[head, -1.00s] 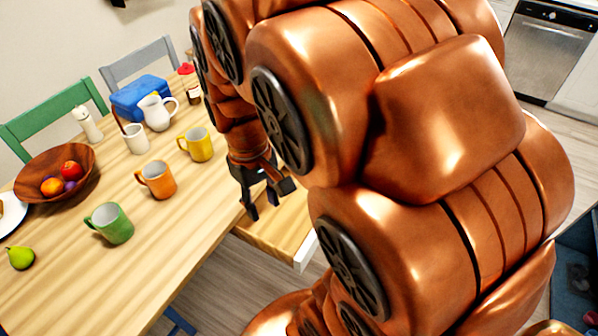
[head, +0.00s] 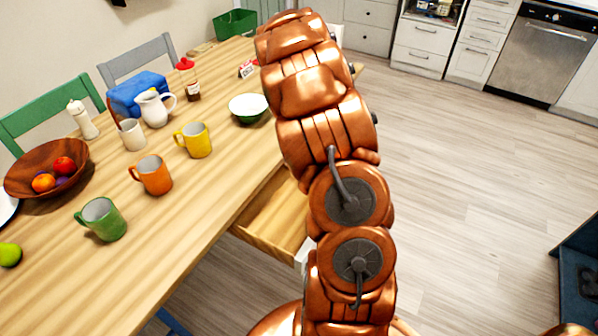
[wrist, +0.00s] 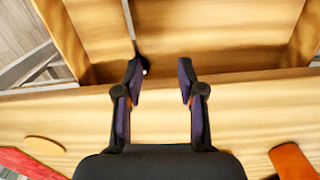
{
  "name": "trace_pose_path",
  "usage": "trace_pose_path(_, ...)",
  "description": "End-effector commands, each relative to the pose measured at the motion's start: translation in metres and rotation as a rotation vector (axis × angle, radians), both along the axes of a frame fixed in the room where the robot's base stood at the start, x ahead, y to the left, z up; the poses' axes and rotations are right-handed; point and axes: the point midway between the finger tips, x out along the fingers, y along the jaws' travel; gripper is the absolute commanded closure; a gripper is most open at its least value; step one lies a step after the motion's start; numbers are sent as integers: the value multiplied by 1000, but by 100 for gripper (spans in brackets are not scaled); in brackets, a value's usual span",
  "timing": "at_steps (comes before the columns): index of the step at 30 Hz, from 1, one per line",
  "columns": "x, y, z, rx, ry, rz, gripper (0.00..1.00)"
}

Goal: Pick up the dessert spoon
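I cannot make out a dessert spoon for certain in either view. In the wrist view my gripper (wrist: 160,68) is open, with its two fingers apart and nothing visible between them. Its fingertips are over the edge of an open wooden drawer (wrist: 220,40). A small dark and pale bit (wrist: 143,62) shows beside the left fingertip, too small and covered to identify. In the head view the drawer (head: 272,222) is pulled out under the table edge, and its visible part looks bare. My arm hides the gripper and part of the drawer there.
The table (head: 180,245) carries a green mug (head: 103,220), an orange mug (head: 152,176), a yellow mug (head: 196,141), a white jug (head: 153,108), a green-and-white bowl (head: 248,107) and a wooden fruit bowl (head: 30,178). The floor (head: 450,200) on the right is clear.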

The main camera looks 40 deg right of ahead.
Motion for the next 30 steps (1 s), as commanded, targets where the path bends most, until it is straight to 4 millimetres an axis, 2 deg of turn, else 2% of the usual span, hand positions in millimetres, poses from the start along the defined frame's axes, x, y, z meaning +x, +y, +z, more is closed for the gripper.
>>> trace_pose_path(1,2,-13,-16,5,-3,12,61)
trace_pose_path(3,6,-25,-30,11,-13,35,61)
trace_pose_path(9,11,-45,-53,21,-29,74,61)
trace_pose_path(25,12,-49,-89,21,-31,82,61)
trace_pose_path(30,11,-52,-110,23,-31,81,61)
